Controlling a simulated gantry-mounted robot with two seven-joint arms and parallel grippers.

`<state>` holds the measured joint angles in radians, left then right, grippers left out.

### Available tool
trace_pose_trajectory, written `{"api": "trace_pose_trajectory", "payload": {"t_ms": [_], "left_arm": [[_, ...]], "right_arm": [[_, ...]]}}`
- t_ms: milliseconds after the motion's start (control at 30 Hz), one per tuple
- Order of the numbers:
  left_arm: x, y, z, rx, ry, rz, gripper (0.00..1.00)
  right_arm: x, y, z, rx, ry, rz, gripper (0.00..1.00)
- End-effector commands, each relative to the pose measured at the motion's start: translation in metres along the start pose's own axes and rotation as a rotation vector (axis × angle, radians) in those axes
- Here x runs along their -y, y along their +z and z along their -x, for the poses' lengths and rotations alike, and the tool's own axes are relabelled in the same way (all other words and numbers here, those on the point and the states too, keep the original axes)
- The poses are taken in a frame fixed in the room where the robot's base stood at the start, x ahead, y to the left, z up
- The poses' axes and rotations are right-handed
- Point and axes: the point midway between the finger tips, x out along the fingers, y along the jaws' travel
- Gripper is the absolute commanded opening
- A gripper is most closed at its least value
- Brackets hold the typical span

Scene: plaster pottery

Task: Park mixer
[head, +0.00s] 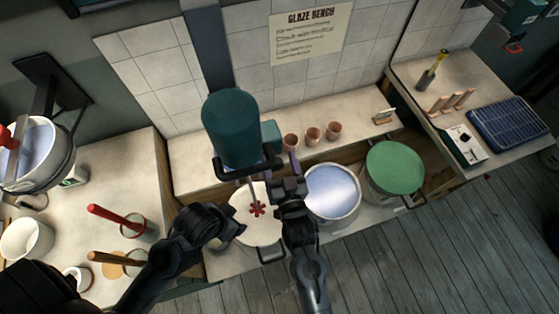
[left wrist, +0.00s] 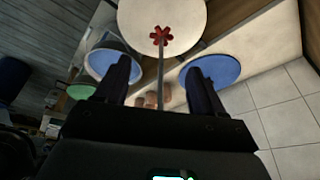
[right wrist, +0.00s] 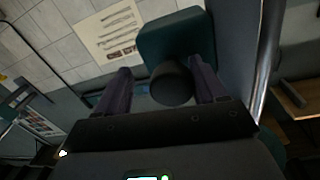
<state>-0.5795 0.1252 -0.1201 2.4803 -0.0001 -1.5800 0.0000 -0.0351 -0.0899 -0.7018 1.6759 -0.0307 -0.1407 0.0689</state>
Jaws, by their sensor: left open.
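The mixer has a teal motor (head: 232,128) on a wall post, with a thin shaft and a red impeller (head: 257,210) over a round white surface. In the left wrist view the red impeller (left wrist: 161,36) and shaft show. My left gripper (head: 236,222) is open, its fingers (left wrist: 158,66) on either side of the shaft in that view; contact is unclear. My right gripper (head: 290,166) is at the mixer's right side. In the right wrist view its open fingers (right wrist: 160,68) flank a dark round knob (right wrist: 172,84) in front of a teal box (right wrist: 176,38).
A bucket with pale blue content (head: 332,190) and a green-topped bucket (head: 395,167) stand to the right. Small terracotta cups (head: 313,134) line the shelf behind. Jars and brushes (head: 122,222) crowd the left bench. Wooden floor at the lower right is clear.

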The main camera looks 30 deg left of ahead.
Motion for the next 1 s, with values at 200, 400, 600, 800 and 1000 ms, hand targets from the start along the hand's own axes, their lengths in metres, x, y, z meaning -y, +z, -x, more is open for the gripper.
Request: {"api": "trace_pose_trajectory", "payload": {"t_ms": [200, 400, 600, 800, 1000], "left_arm": [[0.001, 0.000, 0.000, 0.000, -0.002, -0.002, 0.69], [0.000, 0.000, 0.000, 0.000, 0.000, 0.000, 0.69], [-0.001, 0.000, -0.002, -0.001, 0.004, 0.005, 0.69], [-0.003, 0.001, -0.005, -0.001, 0.008, 0.010, 0.69], [-0.003, 0.002, -0.008, -0.001, 0.008, 0.010, 0.69]], "right_arm": [[-0.001, -0.001, 0.000, -0.001, 0.001, -0.001, 0.68], [0.000, 0.000, 0.003, -0.001, 0.000, -0.001, 0.68], [0.000, 0.001, 0.025, 0.000, 0.000, -0.001, 0.68], [0.000, 0.001, 0.060, 0.001, 0.000, -0.001, 0.68], [-0.001, 0.001, 0.090, 0.001, 0.001, 0.000, 0.68]]}}
